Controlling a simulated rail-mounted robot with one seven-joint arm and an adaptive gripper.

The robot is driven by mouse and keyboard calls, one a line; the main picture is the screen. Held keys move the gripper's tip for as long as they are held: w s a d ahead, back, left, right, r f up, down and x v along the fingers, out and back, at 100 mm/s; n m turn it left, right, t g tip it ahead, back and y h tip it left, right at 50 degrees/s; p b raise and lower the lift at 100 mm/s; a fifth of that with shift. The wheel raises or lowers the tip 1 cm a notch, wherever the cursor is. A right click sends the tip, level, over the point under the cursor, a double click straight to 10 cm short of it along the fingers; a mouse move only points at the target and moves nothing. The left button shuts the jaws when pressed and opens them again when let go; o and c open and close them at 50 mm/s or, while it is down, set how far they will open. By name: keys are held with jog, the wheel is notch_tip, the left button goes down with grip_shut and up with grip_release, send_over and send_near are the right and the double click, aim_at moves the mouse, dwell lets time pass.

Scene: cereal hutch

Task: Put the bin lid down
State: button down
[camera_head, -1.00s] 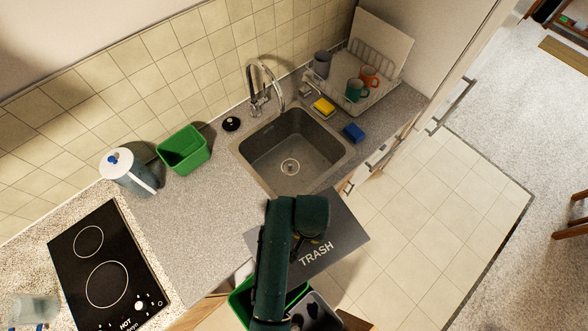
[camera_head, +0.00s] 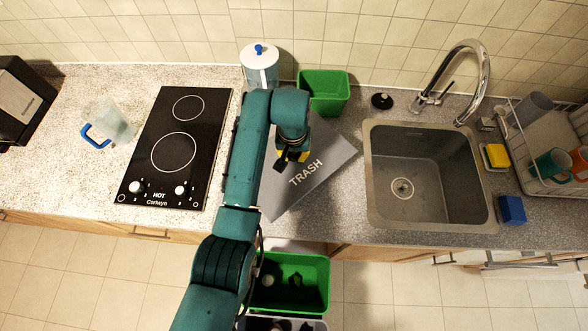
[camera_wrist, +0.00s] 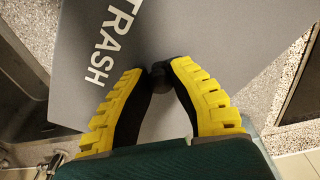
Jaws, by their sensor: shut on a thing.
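The bin lid (camera_head: 330,165) is a flat dark grey panel marked "TRASH". In the head view it is above or on the counter between the hob and the sink; I cannot tell whether it touches the counter. My gripper (camera_head: 285,160) is over the lid's left part. In the wrist view my yellow-padded gripper (camera_wrist: 161,78) is shut on the dark knob of the lid (camera_wrist: 215,35), whose face fills much of the picture. My arm hides the lid's left side in the head view.
The open green bin (camera_head: 318,285) with items inside is below the counter front, with a grey bin (camera_head: 310,323) by it. Around the lid are the black hob (camera_head: 205,145), a white-lidded jug (camera_head: 260,68), a green tub (camera_head: 324,92) and the sink (camera_head: 425,205).

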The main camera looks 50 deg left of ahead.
aim_at(293, 170)
notch_tip(293, 170, down, 10)
jog(key=shift+r+b, duration=0.15)
jog(key=shift+b, duration=0.35)
jog(key=c, duration=1.1)
grip_release()
jog(key=r, duration=0.4)
jog(key=r+p, duration=0.1)
jog(key=r, duration=0.3)
jog(key=s+r, duration=0.1)
jog(key=r, duration=0.3)
jog(key=shift+d, duration=0.4)
